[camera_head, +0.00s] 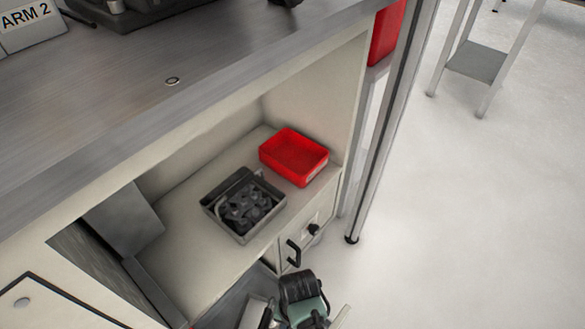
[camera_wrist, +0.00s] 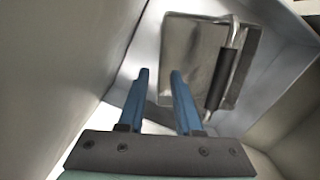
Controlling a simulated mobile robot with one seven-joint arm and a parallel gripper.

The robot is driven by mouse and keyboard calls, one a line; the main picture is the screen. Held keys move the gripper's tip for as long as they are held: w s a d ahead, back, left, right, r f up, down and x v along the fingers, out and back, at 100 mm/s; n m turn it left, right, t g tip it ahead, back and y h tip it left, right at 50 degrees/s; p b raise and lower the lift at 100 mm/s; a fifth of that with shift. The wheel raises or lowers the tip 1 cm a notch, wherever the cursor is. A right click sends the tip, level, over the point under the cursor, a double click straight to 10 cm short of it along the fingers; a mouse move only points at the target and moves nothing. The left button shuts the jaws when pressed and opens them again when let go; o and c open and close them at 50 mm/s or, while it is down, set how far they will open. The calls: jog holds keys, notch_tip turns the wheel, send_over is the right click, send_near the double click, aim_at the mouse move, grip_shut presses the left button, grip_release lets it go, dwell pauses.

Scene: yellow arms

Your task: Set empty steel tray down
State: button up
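The empty steel tray (camera_wrist: 190,50) shows in the wrist view, with a dark-gripped handle (camera_wrist: 221,70) along its right side. It lies inside a grey-walled drawer or bin (camera_wrist: 280,75). My gripper (camera_wrist: 159,75) has two blue fingers that stand apart with nothing between them. The fingers point toward the tray, and the handle is to the right of the right finger, not between them. In the head view my wrist (camera_head: 302,298) is low in the picture, over the open drawer (camera_head: 225,305). The fingers are hard to make out there.
A second steel tray (camera_head: 214,212) full of black parts stands on the shelf (camera_head: 185,250), beside a red bin (camera_head: 315,165). The left front part of the shelf is bare. The steel worktop (camera_head: 150,100) overhangs it. A cabinet door with a black handle (camera_head: 293,252) is close to my wrist.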

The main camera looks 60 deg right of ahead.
notch_tip(320, 180, up, 6)
jog(key=p, duration=0.2)
jog(key=shift+d, duration=0.35)
jog(key=shift+r+p, duration=0.1)
jog(key=shift+p, duration=0.25)
